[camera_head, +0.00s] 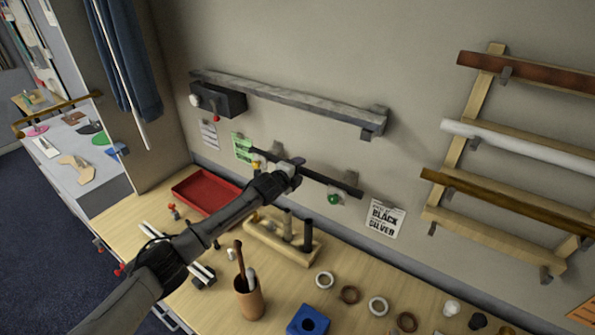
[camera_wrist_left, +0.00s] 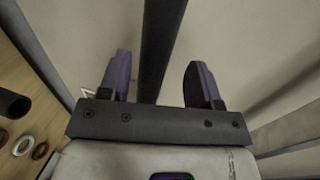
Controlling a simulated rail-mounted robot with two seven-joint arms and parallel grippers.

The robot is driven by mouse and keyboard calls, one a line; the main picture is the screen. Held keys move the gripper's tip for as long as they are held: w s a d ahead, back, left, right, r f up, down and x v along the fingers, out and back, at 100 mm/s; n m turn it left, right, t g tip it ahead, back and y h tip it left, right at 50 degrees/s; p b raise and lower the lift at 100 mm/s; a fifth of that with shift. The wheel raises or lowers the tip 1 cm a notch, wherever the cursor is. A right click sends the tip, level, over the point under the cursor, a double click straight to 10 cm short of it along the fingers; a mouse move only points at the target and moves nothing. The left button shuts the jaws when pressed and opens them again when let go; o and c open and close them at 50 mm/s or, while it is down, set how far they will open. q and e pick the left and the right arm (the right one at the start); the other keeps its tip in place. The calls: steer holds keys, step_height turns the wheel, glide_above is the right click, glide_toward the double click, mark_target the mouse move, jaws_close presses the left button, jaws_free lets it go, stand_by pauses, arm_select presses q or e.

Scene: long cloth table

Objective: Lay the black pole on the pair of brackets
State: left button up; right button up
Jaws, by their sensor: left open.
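The black pole (camera_head: 330,183) runs along the wall at the lower pair of brackets, a left bracket (camera_head: 278,148) and a right bracket (camera_head: 351,178). It appears to lie along both, though my gripper hides part of its left half and the exact seating is unclear. My left gripper (camera_head: 297,167) is at the pole, left of its middle. In the left wrist view the pole (camera_wrist_left: 162,45) passes between the two spread fingers of my left gripper (camera_wrist_left: 158,80), with gaps at both sides. My right gripper is out of view.
A grey bar (camera_head: 290,98) is mounted on the wall above. A wooden rack (camera_head: 468,125) with several poles hangs at the right. Below stand a red tray (camera_head: 205,190), a wooden holder (camera_head: 280,240), a cup (camera_head: 249,298), a blue block (camera_head: 308,322) and several rings.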

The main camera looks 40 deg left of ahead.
arm_select(q)
steer(key=shift+f, duration=0.1)
steer(key=b+v, duration=0.2)
steer(key=v, duration=1.2)
steer(key=shift+b, duration=0.35)
